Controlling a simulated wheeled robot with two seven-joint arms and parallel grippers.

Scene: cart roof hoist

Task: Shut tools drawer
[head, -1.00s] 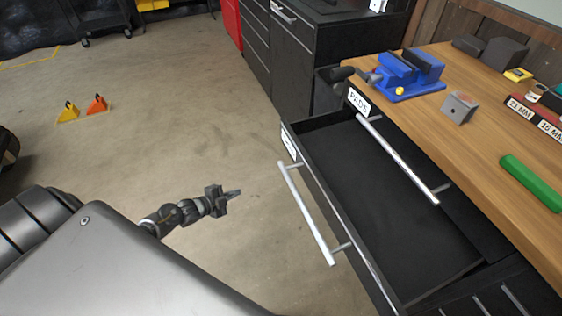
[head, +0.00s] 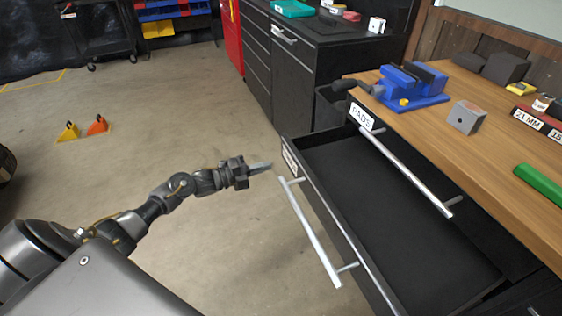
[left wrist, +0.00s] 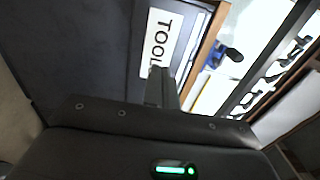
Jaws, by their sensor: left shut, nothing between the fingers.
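The tools drawer (head: 400,225) is pulled well out from the workbench in the head view, and the part of its inside that shows is bare and black. Its front has a long silver handle (head: 312,240) and a white label at the far end. In the left wrist view the label (left wrist: 160,38) reads "TOOL", partly cut off. My left gripper (head: 262,166) is shut and empty, just left of the drawer front's far end and apart from the handle. Its fingers (left wrist: 162,88) show before the label in the left wrist view; contact cannot be told. My right gripper is not in view.
A drawer labelled "PADS" (head: 362,117) with its own silver handle (head: 405,172) sits above, under the wooden top (head: 440,120). A blue vise (head: 412,86) stands on the bench. Orange and yellow wedges (head: 97,126) lie on open floor at left.

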